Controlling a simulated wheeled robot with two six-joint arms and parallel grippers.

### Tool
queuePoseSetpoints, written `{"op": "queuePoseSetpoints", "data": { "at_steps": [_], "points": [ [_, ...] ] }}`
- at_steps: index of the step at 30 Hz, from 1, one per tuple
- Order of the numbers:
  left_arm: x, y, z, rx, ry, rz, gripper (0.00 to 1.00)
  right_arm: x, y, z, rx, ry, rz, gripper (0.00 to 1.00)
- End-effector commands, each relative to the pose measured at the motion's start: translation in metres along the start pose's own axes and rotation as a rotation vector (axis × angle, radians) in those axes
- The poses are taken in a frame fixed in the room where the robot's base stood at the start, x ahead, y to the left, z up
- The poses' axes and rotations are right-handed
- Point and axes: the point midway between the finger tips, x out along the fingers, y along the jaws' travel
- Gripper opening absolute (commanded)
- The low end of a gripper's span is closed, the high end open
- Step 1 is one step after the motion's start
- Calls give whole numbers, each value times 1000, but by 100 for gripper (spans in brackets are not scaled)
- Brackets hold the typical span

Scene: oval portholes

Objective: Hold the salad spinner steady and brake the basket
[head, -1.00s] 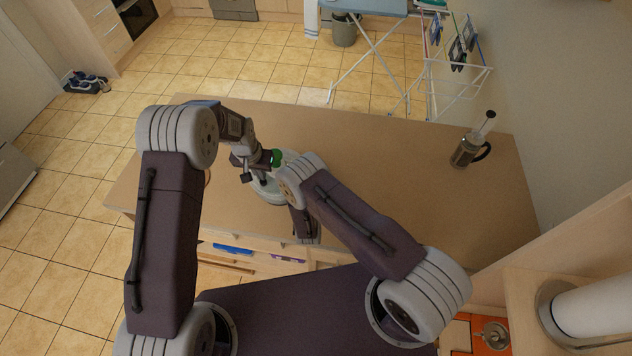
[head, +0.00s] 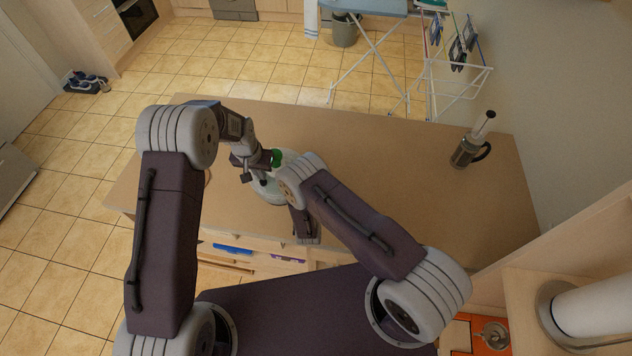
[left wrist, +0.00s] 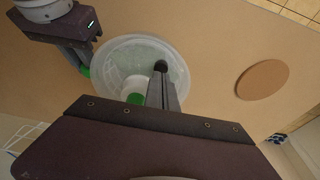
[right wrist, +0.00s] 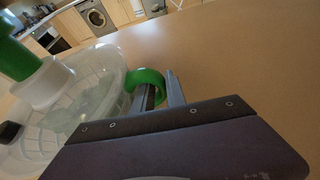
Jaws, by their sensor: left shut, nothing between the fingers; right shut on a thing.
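The salad spinner (head: 268,190) stands on the tabletop, mostly hidden behind my arms in the head view. The left wrist view shows its clear bowl (left wrist: 118,52) with a white and green knob (left wrist: 135,97). My left gripper (left wrist: 161,72) is shut and empty over the bowl, its tips at a small black round part (left wrist: 160,66); I cannot tell whether they touch. My right gripper (right wrist: 158,92) is shut on the green handle (right wrist: 145,78) at the spinner's side. The basket (right wrist: 75,110) shows through the clear wall.
A round cork-coloured mat (left wrist: 262,80) lies beside the spinner. A French press (head: 465,152) stands at the table's right side. The table (head: 390,160) between it and my arms is bare. An open drawer (head: 255,255) lies below the near edge.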

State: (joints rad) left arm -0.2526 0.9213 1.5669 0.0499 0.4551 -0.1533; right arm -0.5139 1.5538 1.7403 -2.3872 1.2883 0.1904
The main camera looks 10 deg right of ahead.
Motion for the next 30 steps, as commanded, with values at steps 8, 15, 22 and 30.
{"op": "queuePoseSetpoints", "data": {
  "at_steps": [8,15,22,30],
  "points": [
    [0,0,0,0,0,0,0,0,0,1,2,-2,1,0],
    [2,0,0,0,0,0,0,0,0,1,2,-2,1,0],
    [10,0,2,0,0,0,0,0,0,1,2,-2,1,0],
    [17,0,3,0,0,0,0,0,0,1,2,-2,1,0]
  ]
}}
